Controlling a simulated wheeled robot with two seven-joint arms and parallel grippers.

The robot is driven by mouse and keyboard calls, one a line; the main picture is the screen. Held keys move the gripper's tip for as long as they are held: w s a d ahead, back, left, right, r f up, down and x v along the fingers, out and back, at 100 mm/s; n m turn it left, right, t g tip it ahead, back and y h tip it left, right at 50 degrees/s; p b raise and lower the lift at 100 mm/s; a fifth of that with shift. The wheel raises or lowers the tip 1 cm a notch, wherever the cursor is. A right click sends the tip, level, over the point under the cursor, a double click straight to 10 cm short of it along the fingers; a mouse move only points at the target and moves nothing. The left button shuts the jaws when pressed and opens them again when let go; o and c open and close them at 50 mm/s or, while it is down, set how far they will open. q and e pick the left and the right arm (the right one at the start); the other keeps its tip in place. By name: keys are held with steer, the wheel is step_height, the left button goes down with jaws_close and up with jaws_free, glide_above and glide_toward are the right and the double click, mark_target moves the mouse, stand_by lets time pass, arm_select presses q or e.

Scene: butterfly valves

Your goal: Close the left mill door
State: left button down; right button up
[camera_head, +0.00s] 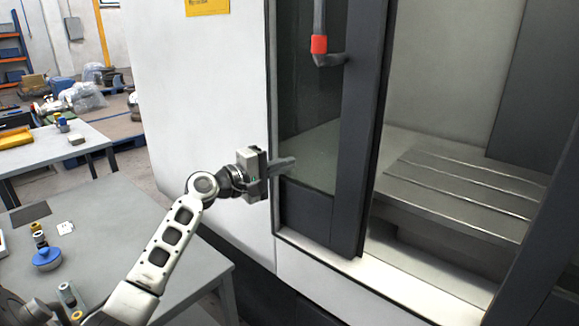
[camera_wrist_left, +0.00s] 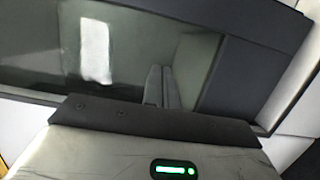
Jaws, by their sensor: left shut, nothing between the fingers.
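The left mill door (camera_head: 355,150) is a dark-framed sliding door with a glass window, and it stands open at the left side of the opening. Its dark frame and window (camera_wrist_left: 130,60) fill most of the left wrist view. A grey handle with a red collar (camera_head: 319,44) is on the door's upper part. My left gripper (camera_head: 288,163) is shut and empty, its fingers pointing right at the lower left part of the door window. In the wrist view the fingers (camera_wrist_left: 162,88) lie before the glass; I cannot tell whether they touch it. My right gripper is not in view.
The mill's inside shows a slotted metal bed (camera_head: 465,185) right of the door. A dark panel (camera_head: 545,220) edges the opening at the right. A grey table (camera_head: 110,235) with a blue-lidded item (camera_head: 46,257) stands at the lower left. White housing (camera_head: 200,90) lies left of the door.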

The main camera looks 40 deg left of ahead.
mark_target(335, 159)
arm_select(q)
steer(key=p+x, duration=0.1)
steer(key=x, duration=0.6)
steer(key=shift+w+r, duration=0.1)
steer(key=d+p, duration=0.1)
steer(key=d, duration=0.2)
steer(key=shift+d+p, duration=0.15)
steer(key=shift+p, duration=0.25)
steer(key=shift+d, duration=0.45)
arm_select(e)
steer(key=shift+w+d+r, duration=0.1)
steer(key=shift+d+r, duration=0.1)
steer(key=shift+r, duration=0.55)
